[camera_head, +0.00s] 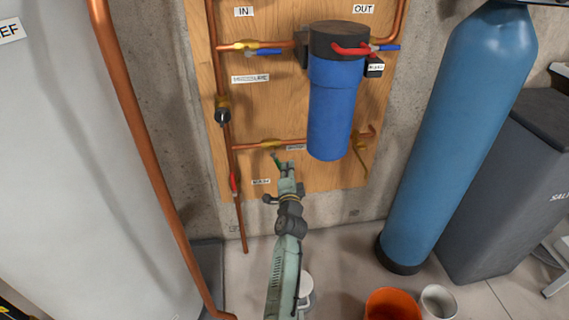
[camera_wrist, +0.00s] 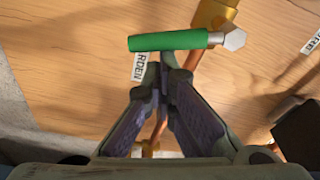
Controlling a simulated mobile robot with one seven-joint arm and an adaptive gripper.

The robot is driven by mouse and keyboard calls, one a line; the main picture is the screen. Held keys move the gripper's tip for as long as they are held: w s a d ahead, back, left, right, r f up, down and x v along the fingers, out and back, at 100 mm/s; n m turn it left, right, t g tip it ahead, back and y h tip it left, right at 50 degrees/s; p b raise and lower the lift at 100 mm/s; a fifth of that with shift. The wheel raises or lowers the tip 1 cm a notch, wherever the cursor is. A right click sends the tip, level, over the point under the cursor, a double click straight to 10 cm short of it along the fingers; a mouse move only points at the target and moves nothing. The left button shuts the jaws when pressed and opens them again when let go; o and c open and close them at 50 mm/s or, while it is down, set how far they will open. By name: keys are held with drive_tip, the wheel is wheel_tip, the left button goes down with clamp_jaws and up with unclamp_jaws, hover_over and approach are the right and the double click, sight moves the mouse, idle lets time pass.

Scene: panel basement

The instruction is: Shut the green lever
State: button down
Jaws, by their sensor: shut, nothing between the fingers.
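The green lever (camera_wrist: 165,41) lies left to right across the top of the wrist view, its right end at a silver hex nut (camera_wrist: 234,39) beside a brass valve (camera_wrist: 215,13). In the head view the green lever (camera_head: 277,160) hangs down from the brass valve (camera_head: 271,144) on the lower copper pipe, crosswise to that pipe. My gripper (camera_wrist: 164,60) is shut and empty, its tips just below the lever in the wrist view. I cannot tell whether they touch it. In the head view my gripper (camera_head: 286,166) is right beside the lever.
A blue filter housing (camera_head: 335,105) hangs to the upper right, with a red lever (camera_head: 350,49) and blue levers near the top pipe. A vertical copper pipe with a red lever (camera_head: 234,183) runs on the left. A blue tank (camera_head: 455,140) and orange bucket (camera_head: 392,303) stand right.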

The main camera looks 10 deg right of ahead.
drive_tip(key=shift+a+f+m+p, duration=0.45)
drive_tip(key=shift+a+m+p, duration=0.3)
drive_tip(key=shift+m, duration=0.35)
drive_tip(key=shift+a+f, duration=0.2)
drive_tip(key=shift+a, duration=0.1)
